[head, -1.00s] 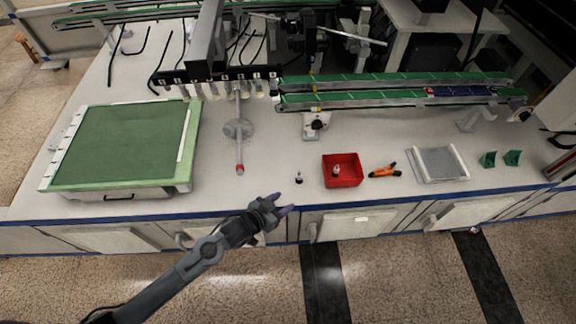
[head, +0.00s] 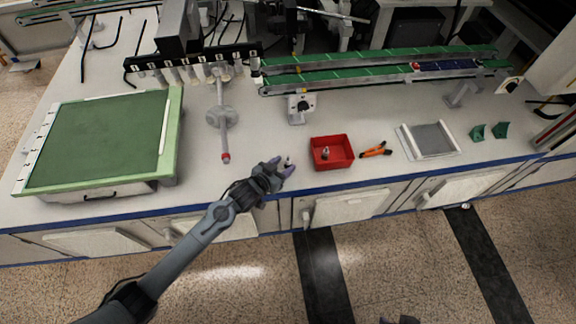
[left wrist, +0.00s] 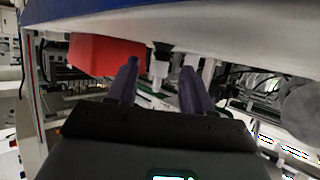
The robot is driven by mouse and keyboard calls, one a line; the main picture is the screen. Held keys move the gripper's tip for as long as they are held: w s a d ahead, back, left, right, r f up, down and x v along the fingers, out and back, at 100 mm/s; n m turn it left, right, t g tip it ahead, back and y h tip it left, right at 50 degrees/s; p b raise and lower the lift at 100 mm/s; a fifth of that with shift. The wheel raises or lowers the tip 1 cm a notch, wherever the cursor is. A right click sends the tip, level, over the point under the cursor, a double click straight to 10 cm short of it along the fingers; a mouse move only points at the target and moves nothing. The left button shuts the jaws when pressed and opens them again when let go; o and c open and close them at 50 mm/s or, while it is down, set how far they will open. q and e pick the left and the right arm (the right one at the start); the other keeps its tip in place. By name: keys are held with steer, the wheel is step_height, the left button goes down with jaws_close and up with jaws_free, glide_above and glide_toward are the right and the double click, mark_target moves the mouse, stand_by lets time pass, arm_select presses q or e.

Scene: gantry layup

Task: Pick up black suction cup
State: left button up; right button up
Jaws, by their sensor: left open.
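The black suction cup (head: 288,161) stands on the white bench top, left of the red bin, small and partly hidden by my left gripper (head: 279,167). My left gripper is open, with its fingers low over the bench at the cup. In the left wrist view, where the bench appears along the top, the cup (left wrist: 162,49) shows its dark base and pale stem. It lies between the two spread fingers of the left gripper (left wrist: 158,82), with a gap on each side. A dark piece at the bottom edge of the head view seems to be my right gripper (head: 401,320), mostly cut off.
The red bin (head: 331,140) with a small item inside stands close right of the cup; it also shows in the left wrist view (left wrist: 103,54). Orange-handled pliers (head: 376,150) and a grey tray (head: 402,141) lie farther right. A green mat (head: 95,140) is at left.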

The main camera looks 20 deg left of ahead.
arm_select(q)
steer(key=shift+b+x, duration=0.3)
steer(key=shift+x, duration=0.7)
steer(key=shift+s, duration=0.1)
steer(key=shift+c, duration=0.9)
jaws_close()
steer(key=shift+r, duration=0.1)
